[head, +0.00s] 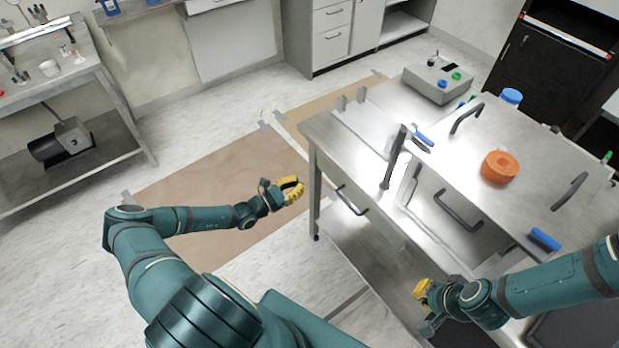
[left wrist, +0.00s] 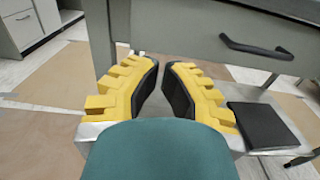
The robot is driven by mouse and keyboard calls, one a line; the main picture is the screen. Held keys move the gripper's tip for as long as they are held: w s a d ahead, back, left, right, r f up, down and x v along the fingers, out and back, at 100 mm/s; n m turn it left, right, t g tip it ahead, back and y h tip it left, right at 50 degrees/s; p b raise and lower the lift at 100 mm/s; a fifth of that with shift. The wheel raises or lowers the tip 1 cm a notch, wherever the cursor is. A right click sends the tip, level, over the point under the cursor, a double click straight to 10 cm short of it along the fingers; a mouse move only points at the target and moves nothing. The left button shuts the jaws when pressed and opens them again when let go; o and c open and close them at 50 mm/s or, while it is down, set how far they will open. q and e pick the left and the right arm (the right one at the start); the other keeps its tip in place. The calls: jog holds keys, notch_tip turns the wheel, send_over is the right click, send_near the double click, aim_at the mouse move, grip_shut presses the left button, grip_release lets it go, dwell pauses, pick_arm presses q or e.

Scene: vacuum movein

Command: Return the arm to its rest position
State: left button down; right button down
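My left arm reaches in from the left in the head view, bent at the elbow. Its left gripper (head: 291,190) has yellow fingers and hangs in free air just left of the steel table (head: 350,240). In the left wrist view the left gripper (left wrist: 160,66) is empty. Its fingertips are close together with a narrow gap between them. My right arm comes in from the right, over the table's front side. The right gripper (head: 421,292) is small and partly hidden by its own wrist, so its opening does not show.
The table carries an orange ring (head: 500,167), a grey control box (head: 438,78), a blue-capped container (head: 511,97) and black handles. A drawer handle (left wrist: 255,48) sits near the left gripper. A workbench (head: 110,95) stands at left. The floor left of the table is clear.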

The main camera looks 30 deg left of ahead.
pick_arm(q)
jog(key=v, duration=0.3)
jog(key=shift+s+r, duration=0.1)
jog(key=shift+s, duration=0.15)
jog(key=s+d+f+m+g+h+b, duration=0.1)
jog(key=s+d+m+g+h, duration=0.15)
jog(key=d+m+g, duration=0.7)
jog(key=s+d+f+m+g+h, duration=0.15)
jog(key=s+d+m+g, duration=0.3)
jog(key=d, duration=0.95)
jog(key=s+d+r+m+y+b, duration=0.2)
jog(key=s+r+m+y, duration=0.4)
jog(key=m, duration=0.9)
jog(key=shift+s+d+r+g+y, duration=0.3)
jog(key=shift+d+y, duration=0.2)
jog(key=shift+d, duration=0.05)
